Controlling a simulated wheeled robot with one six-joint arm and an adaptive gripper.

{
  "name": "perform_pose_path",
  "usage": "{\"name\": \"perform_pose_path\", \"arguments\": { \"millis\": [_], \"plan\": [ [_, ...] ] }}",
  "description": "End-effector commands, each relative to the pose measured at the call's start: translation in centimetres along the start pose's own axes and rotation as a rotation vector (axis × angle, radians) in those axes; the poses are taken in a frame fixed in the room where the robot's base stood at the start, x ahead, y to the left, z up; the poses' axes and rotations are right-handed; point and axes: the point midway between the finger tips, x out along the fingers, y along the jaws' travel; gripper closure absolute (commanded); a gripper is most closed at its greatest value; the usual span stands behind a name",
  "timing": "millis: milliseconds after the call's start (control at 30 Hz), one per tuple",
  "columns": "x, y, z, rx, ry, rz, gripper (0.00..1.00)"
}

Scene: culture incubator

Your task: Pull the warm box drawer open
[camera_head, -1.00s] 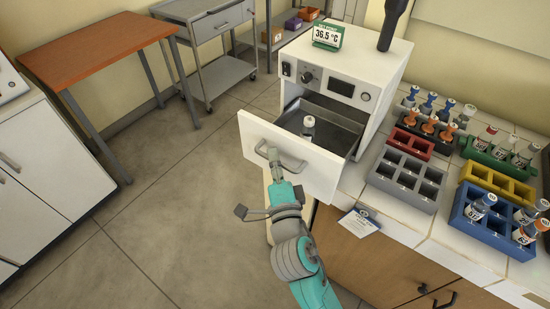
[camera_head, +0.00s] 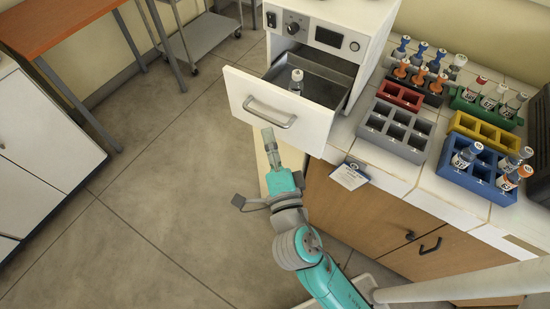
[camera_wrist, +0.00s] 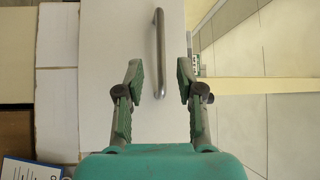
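The warm box (camera_head: 325,37) is a white cabinet with a knob and dark displays on its front. Its drawer (camera_head: 307,132) stands pulled out, and its grey metal inside shows with one white-capped vial (camera_head: 296,80) standing in it. The metal bar handle (camera_head: 270,112) is on the drawer front. My gripper (camera_head: 267,131) is just in front of and below the handle, apart from it. In the wrist view my gripper (camera_wrist: 157,80) has its two green-padded fingers spread and empty, with the handle (camera_wrist: 159,50) ahead between and beyond the tips.
Racks stand on the counter to the right: a grey rack (camera_head: 397,131), a red one (camera_head: 400,95), a yellow one (camera_head: 486,134) and a blue one with vials (camera_head: 476,179).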

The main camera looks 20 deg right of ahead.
Motion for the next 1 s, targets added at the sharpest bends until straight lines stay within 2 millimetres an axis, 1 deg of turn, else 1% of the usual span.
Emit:
{"name": "perform_pose_path", "arguments": {
  "millis": [33, 100, 200, 333, 500, 1000],
  "plan": [
    [-1.0, 0.1, 0.1, -0.002, -0.004, 0.002, 0.63],
    [-2.0, 0.1, 0.1, -0.001, -0.005, 0.002, 0.63],
    [-3.2, 0.0, 0.1, -0.002, -0.004, 0.001, 0.63],
    [-4.3, 0.0, 0.1, 0.000, -0.002, 0.001, 0.63],
    [-4.7, 0.0, 0.0, 0.000, -0.001, 0.000, 0.63],
    [-4.7, 0.0, 0.0, 0.000, 0.000, 0.000, 0.63]
  ]
}}
